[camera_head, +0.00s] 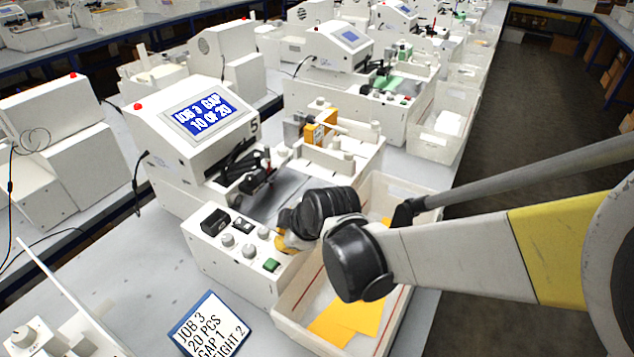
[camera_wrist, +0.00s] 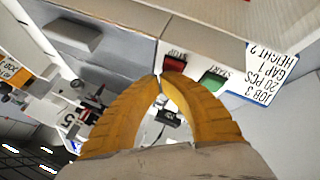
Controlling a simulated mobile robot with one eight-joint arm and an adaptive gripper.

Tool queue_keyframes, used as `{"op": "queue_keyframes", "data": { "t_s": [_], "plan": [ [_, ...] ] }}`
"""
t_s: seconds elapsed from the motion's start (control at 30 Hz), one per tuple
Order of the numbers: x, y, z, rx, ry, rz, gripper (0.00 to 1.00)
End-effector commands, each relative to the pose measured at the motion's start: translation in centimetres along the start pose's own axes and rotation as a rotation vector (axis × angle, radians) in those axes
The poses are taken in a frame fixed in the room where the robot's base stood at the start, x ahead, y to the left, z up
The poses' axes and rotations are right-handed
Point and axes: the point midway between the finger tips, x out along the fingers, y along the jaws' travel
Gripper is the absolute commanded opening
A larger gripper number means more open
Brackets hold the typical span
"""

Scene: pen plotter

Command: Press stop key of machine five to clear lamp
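Machine five (camera_head: 165,160) is white, with a "5" on its side and a blue display (camera_head: 203,112) reading "JOB 3 GAP 10 OF 20". A red lamp (camera_head: 138,106) sits on its top. In the wrist view the red stop key (camera_wrist: 174,63) is on the panel edge, beside the green start key (camera_wrist: 213,80). The start key also shows in the head view (camera_head: 271,265); the stop key is hidden there behind my gripper (camera_head: 284,245). In the wrist view my gripper's yellow fingers (camera_wrist: 158,78) meet at the tips, empty, close to the stop key. Contact cannot be told.
Knobs (camera_head: 228,239) and a black switch (camera_head: 214,222) share the panel. A white bin (camera_head: 300,318) with orange sheets (camera_head: 347,318) lies beneath my arm. More machines (camera_head: 340,45) line the bench behind.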

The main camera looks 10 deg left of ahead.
Motion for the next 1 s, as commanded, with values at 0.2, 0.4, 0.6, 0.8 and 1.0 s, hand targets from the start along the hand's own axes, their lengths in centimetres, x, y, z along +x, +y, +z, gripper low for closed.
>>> {"op": "queue_keyframes", "data": {
  "t_s": [0.2, 0.4, 0.6, 0.8, 1.0],
  "plan": [
    [0.3, -0.1, 0.1, 0.000, 0.000, 0.000, 0.00],
    [0.5, -0.2, 0.2, 0.000, 0.000, 0.000, 0.00],
    [0.4, -0.2, 0.2, 0.000, 0.000, 0.000, 0.00],
    [0.1, 0.0, 0.1, 0.000, 0.000, 0.000, 0.00],
    [-0.8, 0.5, -0.4, 0.000, 0.000, 0.000, 0.00]
  ]
}}
